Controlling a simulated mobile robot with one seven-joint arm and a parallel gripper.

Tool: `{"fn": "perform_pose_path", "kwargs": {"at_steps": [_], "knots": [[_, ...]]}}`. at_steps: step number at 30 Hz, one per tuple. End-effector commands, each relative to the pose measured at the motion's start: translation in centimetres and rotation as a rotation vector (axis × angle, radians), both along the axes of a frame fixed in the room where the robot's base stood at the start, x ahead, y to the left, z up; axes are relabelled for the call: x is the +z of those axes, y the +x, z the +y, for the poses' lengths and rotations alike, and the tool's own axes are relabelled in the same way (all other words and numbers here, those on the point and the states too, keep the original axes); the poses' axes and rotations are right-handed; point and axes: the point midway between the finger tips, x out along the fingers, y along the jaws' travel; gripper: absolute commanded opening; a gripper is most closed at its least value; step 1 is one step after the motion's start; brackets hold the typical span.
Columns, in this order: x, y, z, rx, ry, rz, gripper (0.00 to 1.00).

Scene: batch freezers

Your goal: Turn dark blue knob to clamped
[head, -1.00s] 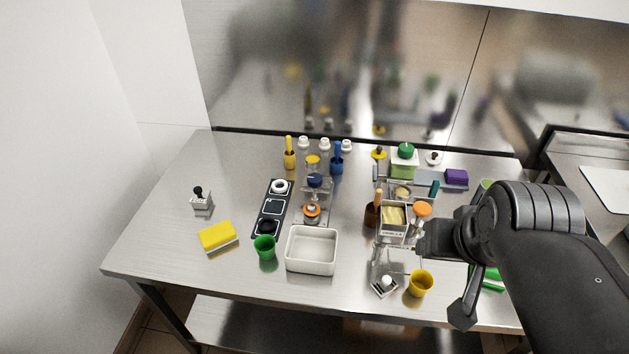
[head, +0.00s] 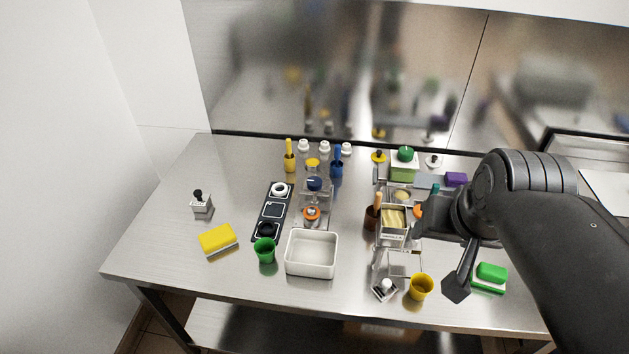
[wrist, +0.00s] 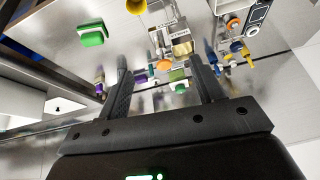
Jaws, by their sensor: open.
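The dark blue knob (head: 314,184) sits on a small clear-and-metal fixture in the middle of the table, between a yellow knob (head: 313,163) behind it and an orange knob (head: 311,213) in front. In the wrist view the dark blue knob (wrist: 236,46) appears small at the upper right. Its exact turn position is too small to read. My gripper (head: 416,228) is to the right of the knob, well apart from it, over the right-hand fixture. The wrist view shows its two fingers (wrist: 158,64) spread with nothing held between them.
A brown cup (head: 371,218) and a metal fixture with a cream block (head: 393,217) stand between my gripper and the knob. A white bin (head: 311,265) and a black panel (head: 272,208) are nearby. Blue (head: 337,167) and yellow (head: 290,162) brush holders stand behind.

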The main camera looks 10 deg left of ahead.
Motion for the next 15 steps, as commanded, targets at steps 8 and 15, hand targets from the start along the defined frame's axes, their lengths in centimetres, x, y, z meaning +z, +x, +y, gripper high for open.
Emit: {"fn": "perform_pose_path", "kwargs": {"at_steps": [8, 15], "knots": [[2.3, 7.9, 2.9, -0.129, 0.107, 0.116, 0.61], [2.3, 15.0, 6.5, -0.259, 0.166, 0.213, 0.61]]}}
